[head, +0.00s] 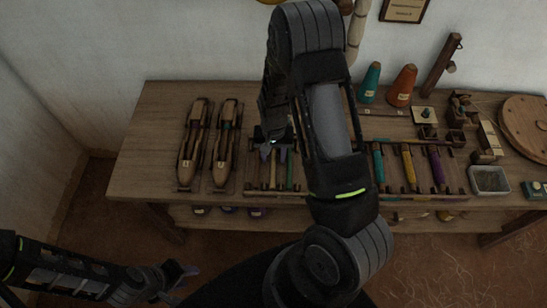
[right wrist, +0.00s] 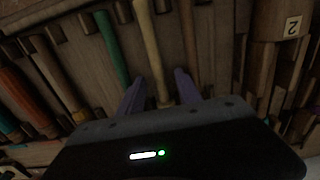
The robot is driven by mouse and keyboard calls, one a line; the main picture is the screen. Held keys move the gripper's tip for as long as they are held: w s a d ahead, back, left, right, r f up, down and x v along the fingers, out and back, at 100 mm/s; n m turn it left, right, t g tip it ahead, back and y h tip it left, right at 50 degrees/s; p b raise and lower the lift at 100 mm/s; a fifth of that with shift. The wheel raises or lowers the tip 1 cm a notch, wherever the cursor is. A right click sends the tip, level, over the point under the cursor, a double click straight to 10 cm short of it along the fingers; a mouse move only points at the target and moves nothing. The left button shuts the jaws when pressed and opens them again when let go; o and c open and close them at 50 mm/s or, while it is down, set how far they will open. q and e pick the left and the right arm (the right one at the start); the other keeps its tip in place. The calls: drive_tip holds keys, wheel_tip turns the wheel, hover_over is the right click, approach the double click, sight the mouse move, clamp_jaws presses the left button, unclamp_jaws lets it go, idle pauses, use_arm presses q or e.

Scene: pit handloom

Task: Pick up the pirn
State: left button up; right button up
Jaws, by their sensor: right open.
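Several pirns lie side by side in a wooden rack on the table. In the right wrist view a pale tan pirn (right wrist: 150,45) runs between my right gripper's two purple fingers (right wrist: 160,82), with a green pirn (right wrist: 110,45) to its left and a brown one (right wrist: 190,45) to its right. My right gripper is open; whether the fingers touch the tan pirn cannot be told. In the head view my right gripper (head: 273,150) is over the left part of the rack, and my arm hides much of it. My left gripper (head: 178,278) is low at the left, away from the table.
Two wooden shuttles (head: 192,145) lie left of the rack. Teal (head: 370,82) and orange (head: 402,86) cones stand at the back. Teal, yellow and purple bobbins (head: 408,168) lie right of my arm. A grey tray (head: 490,180) and a round wooden disc are further right.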

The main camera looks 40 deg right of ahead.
idle(0.5)
clamp_jaws()
idle(0.4)
